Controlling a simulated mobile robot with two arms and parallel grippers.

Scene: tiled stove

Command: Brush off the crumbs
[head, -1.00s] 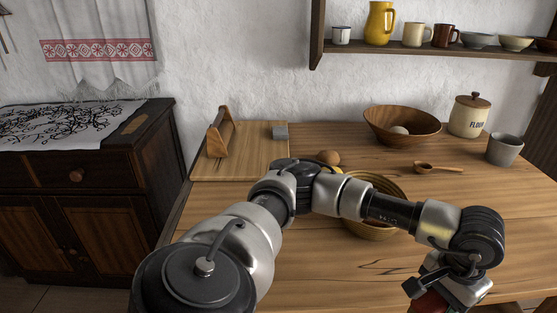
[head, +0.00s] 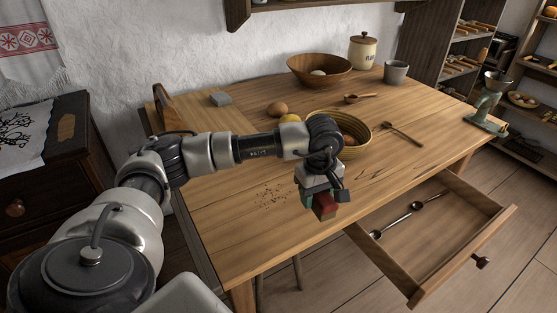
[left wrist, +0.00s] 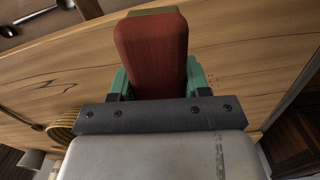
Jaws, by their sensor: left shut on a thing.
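The dark crumbs (head: 271,194) lie scattered in a loose patch on the front left of the wooden table (head: 230,225). A few crumbs also show at the right in the left wrist view (left wrist: 213,80). My left gripper (head: 314,202) is above the table, to the right of the crumbs and apart from them. It is shut on a red block-like thing (head: 325,207), which also shows between the green fingers in the left wrist view (left wrist: 152,55). I cannot tell whether the red thing touches the table. My right gripper is not in view.
An open drawer (head: 440,235) with two spoons juts out at the front right. A woven basket (head: 352,150) stands behind my gripper, with a wooden spoon (head: 402,132) to its right. A wooden bowl (head: 319,70) stands further back. The table's front left is clear around the crumbs.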

